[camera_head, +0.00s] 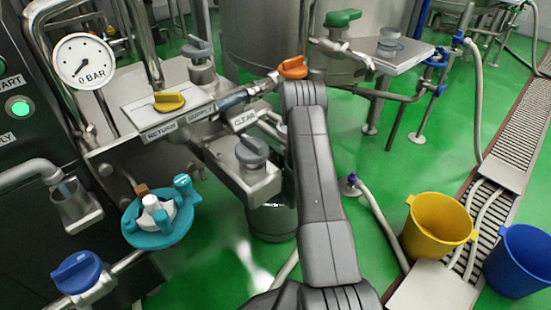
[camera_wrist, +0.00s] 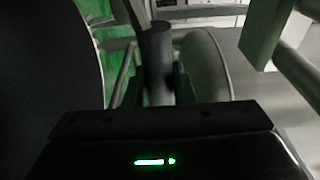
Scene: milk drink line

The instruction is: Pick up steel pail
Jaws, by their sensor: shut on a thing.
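The steel pail (camera_head: 272,224) appears to be the grey metal cylinder low behind my arm, under the pipework at the centre of the head view. My arm and the valve block hide much of it. In the wrist view, my gripper (camera_wrist: 160,82) is shut on an upright dark cylindrical grip (camera_wrist: 156,50), which looks like the pail's handle. A curved grey metal surface (camera_wrist: 208,65) right behind it is probably the pail's side. The head view does not show my fingertips. I cannot tell whether the pail touches the floor.
A yellow bucket (camera_head: 434,226) and a blue bucket (camera_head: 521,258) stand at the right by the floor drain (camera_head: 507,130). Pipes with a yellow valve handle (camera_head: 169,102) and a teal fitting (camera_head: 158,221) crowd the left. Hoses cross the green floor, which has clear patches.

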